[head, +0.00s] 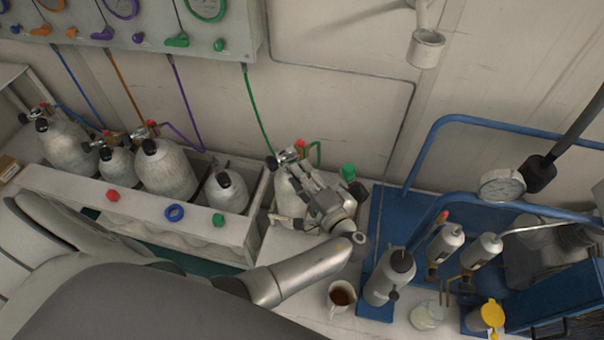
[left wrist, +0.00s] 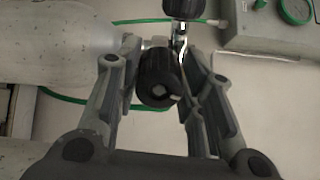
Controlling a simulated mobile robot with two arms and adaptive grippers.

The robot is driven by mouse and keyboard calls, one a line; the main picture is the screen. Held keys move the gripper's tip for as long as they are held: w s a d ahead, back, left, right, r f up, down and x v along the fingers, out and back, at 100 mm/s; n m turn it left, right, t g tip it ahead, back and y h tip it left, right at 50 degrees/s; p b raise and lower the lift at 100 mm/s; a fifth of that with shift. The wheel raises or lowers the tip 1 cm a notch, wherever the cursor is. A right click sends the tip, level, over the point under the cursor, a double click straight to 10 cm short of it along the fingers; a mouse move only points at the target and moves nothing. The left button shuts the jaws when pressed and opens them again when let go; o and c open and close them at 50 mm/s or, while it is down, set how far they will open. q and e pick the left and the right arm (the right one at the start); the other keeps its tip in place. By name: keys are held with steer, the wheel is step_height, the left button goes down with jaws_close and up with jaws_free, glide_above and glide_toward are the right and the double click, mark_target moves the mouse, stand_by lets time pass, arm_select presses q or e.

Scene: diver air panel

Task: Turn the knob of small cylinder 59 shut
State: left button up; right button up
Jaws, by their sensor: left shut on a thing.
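A pale cylinder (head: 286,196) stands behind and beside my left gripper in the head view; its number cannot be read. My left gripper (head: 298,172) reaches its valve at the top. In the left wrist view a black ribbed knob (left wrist: 156,82) sits between the two fingers of my left gripper (left wrist: 156,55), which are shut on it. A second black knob (left wrist: 184,8) shows beyond the fingertips. The pale cylinder body (left wrist: 60,40) fills the left of that view. In the head view the gripped knob is mostly hidden by my gripper. My right gripper is not in view.
Several other cylinders stand in a white rack (head: 140,205) at the left. A wall panel (head: 140,30) with coloured hoses hangs above. A mug (head: 341,298), a grey bottle (head: 390,278) and a blue bench (head: 385,215) are close on the right.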

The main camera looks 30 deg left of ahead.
arm_select(q)
steer(key=m, duration=0.2)
steer(key=m+p, duration=0.1)
steer(key=shift+r+m, duration=0.2)
steer(key=shift+m, duration=0.2)
steer(key=m+p, duration=0.2)
steer(key=m, duration=0.2)
steer(key=shift+m, duration=0.3)
steer(key=m+p, duration=0.1)
steer(key=m, duration=0.3)
steer(key=shift+w+p, duration=0.1)
steer(key=shift+p, duration=0.25)
steer(key=shift+d+f+m+p, duration=0.1)
steer(key=shift+m+p, duration=0.25)
steer(key=shift+m, duration=0.75)
steer(key=o, duration=1)
steer(key=shift+o, duration=0.2)
